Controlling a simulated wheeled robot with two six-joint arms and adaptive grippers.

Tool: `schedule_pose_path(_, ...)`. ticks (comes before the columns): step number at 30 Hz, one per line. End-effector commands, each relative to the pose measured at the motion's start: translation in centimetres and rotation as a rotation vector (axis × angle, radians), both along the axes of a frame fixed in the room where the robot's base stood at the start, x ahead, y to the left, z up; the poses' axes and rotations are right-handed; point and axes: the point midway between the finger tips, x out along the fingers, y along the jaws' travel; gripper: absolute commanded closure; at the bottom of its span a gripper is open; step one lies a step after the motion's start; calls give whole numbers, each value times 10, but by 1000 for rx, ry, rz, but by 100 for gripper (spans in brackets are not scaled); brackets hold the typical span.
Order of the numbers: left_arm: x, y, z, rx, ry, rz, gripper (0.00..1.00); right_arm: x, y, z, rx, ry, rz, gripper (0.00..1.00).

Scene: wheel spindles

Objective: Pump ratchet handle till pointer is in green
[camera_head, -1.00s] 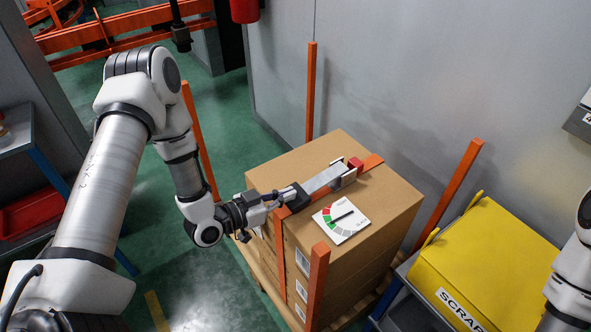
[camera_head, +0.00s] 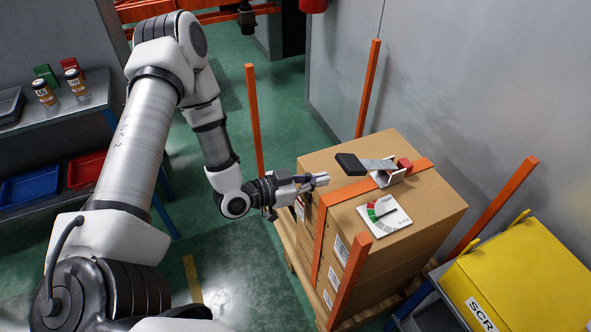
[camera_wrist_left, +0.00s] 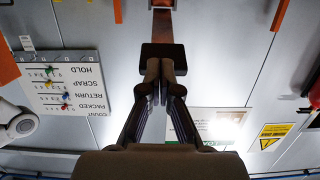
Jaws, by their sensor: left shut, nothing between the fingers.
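The ratchet (camera_head: 388,178) sits on an orange strap on top of the cartons. Its handle, a metal lever with a black grip (camera_head: 350,164), is raised and points left. The white gauge card (camera_head: 385,214) lies in front of it, with red, green and grey sectors and a dark needle; I cannot tell exactly which sector the needle marks. My left gripper (camera_head: 322,180) is shut and empty, just left of and below the black grip. In the left wrist view the grip (camera_wrist_left: 162,52) shows just past my fingertips (camera_wrist_left: 162,72). My right gripper is out of view.
The carton stack (camera_head: 330,150) stands on a pallet between orange posts (camera_head: 368,88). A yellow scrap bin (camera_head: 525,275) is at lower right. A shelf (camera_head: 85,105) with jars and trays is at left. A grey wall (camera_head: 480,80) is behind. Green floor lies open between.

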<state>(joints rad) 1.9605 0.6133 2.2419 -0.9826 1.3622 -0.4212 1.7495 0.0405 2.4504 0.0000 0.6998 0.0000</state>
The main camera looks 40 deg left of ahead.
Motion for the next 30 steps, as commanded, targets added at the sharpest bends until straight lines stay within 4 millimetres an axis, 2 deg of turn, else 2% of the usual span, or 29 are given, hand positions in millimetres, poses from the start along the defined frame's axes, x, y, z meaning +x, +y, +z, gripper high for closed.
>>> schedule_pose_path(4, -27, 17, 7, -6, -2, 7, 100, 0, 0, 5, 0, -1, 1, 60)
schedule_pose_path(10, -46, 28, 10, -1, -5, 3, 100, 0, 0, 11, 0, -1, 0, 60)
schedule_pose_path(30, -49, 29, 9, 0, -7, -1, 100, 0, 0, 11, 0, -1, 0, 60)
